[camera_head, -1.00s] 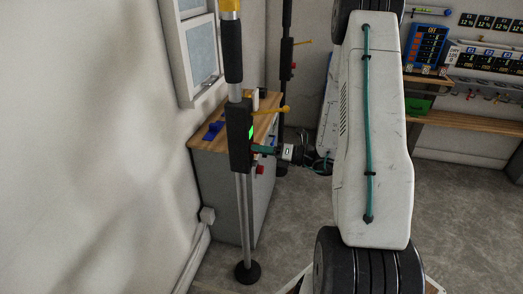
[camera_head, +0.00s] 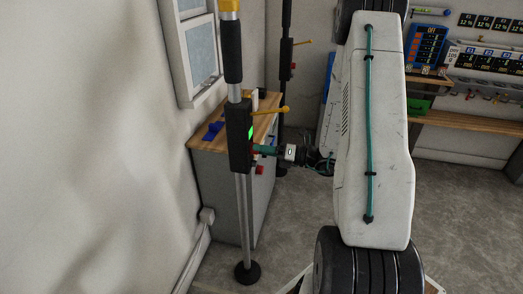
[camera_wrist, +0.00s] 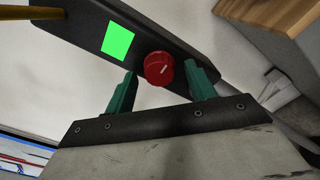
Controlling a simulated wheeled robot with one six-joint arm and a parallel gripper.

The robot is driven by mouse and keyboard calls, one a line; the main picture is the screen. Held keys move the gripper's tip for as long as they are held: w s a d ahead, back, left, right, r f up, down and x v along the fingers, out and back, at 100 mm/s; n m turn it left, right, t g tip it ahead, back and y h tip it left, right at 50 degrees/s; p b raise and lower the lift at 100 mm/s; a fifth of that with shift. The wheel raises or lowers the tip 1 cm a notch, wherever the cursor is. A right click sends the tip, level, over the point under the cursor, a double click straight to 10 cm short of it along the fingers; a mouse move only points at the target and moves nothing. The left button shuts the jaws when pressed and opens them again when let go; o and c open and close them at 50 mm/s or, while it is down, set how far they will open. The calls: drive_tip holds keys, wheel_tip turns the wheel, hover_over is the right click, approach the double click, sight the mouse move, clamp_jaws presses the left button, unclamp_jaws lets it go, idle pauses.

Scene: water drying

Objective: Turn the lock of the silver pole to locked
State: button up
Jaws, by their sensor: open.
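The silver pole (camera_head: 244,215) stands upright near the left wall, with a black lock box (camera_head: 238,138) partway up it. The box also shows in the wrist view (camera_wrist: 78,22), with a lit green square (camera_wrist: 118,41) and a round red knob (camera_wrist: 159,68) bearing a short white mark. The yellow lever (camera_head: 270,112) sticks out to the right of the box. My gripper (camera_wrist: 160,85) is open, its green fingers on either side of the red knob. I cannot tell whether they touch it. In the head view my gripper (camera_head: 263,150) is beside the box's lower right side.
A grey cabinet with a wooden top (camera_head: 207,145) stands behind the pole, with a blue object (camera_head: 214,131) on it. A second, dark pole (camera_head: 286,60) stands further back. A window (camera_head: 199,50) is on the left wall. Open floor lies to the right.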

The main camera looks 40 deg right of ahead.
drive_tip(key=v, duration=0.7)
idle(0.5)
